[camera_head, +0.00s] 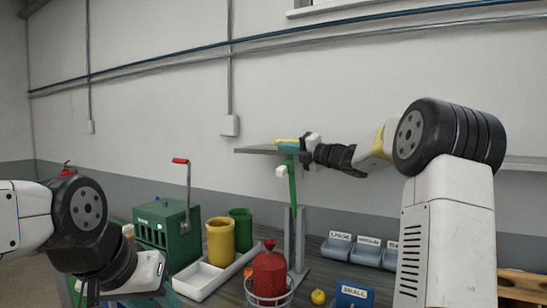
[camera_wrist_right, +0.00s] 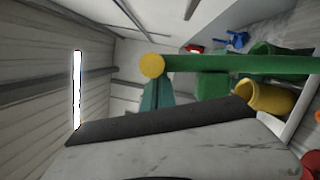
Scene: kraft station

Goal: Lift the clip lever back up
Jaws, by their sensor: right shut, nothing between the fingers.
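A green bar with a round yellow end (camera_wrist_right: 152,66) runs across the right wrist view; it looks like the clip lever, but I cannot be sure. In the head view a green upright (camera_head: 292,188) stands under a grey shelf (camera_head: 258,150), with a small white block (camera_head: 282,171) beside it. My right gripper (camera_head: 287,145) is shut and empty at the shelf's right end. Its teal fingers (camera_wrist_right: 158,92) show just below the yellow end; I cannot tell whether they touch it. My left gripper (camera_head: 160,290) is low at the left, its fingers partly cut off.
A green box (camera_head: 165,228) with a red-handled crank (camera_head: 180,161), a yellow bin (camera_head: 220,242), a green bin (camera_head: 241,230) and a white tray (camera_head: 205,276) stand on the bench. A red sack (camera_head: 269,272) sits in a wire basket. Labelled grey bins (camera_head: 366,254) are at the right.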

